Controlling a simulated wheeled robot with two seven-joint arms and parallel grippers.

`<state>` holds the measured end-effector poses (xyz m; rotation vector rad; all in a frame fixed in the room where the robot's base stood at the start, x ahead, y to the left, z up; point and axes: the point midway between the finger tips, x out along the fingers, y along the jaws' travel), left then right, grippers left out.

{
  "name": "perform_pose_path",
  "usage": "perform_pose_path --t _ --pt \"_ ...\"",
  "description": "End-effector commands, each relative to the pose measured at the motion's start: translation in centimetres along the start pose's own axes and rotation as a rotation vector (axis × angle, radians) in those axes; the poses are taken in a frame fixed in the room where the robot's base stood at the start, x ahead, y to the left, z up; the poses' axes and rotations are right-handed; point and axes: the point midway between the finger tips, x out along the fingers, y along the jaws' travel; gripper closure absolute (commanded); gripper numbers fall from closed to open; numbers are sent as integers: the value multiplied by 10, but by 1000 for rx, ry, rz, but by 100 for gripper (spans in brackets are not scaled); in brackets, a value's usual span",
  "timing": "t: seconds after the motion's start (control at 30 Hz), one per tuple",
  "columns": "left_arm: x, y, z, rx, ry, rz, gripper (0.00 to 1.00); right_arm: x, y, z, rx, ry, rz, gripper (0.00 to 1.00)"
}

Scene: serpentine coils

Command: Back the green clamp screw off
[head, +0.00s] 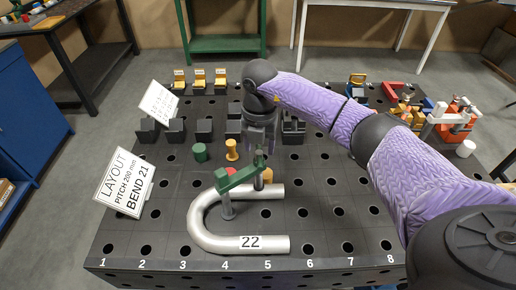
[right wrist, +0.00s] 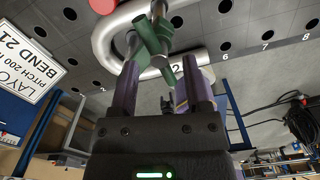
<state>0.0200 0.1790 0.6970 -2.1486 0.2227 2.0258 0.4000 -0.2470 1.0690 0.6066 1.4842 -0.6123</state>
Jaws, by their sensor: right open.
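The green clamp (head: 236,178) sits across a silver U-shaped tube (head: 205,238) tagged 22, on the dark perforated table. Its upright screw (head: 259,170) stands at the clamp's right end, close to the tube's upper leg. My right gripper (head: 262,150) points down just above the screw, with its fingers apart. In the right wrist view the green clamp (right wrist: 152,35) and its green screw handle (right wrist: 168,76) show between and beyond the open fingers (right wrist: 158,68). I cannot tell whether a finger touches the handle. My left gripper is not in view.
Black blocks (head: 204,129) stand in a row behind the tube. A green cylinder (head: 200,152) and an orange spool (head: 231,150) stand near the clamp. A layout sign (head: 125,183) is at the left. Orange-red clamps (head: 455,118) stand at the right.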

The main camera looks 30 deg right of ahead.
Motion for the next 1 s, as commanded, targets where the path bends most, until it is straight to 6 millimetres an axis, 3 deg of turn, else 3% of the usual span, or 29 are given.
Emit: perform_pose_path --t 0.1,0.37,0.67,1.0 --pt "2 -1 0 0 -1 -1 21 14 0 0 0 0 0 39" --pt "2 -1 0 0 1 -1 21 17 1 0 -2 0 2 39" --pt "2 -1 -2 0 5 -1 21 16 1 0 -2 1 3 98" --pt "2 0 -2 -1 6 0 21 16 1 0 -3 1 3 100"
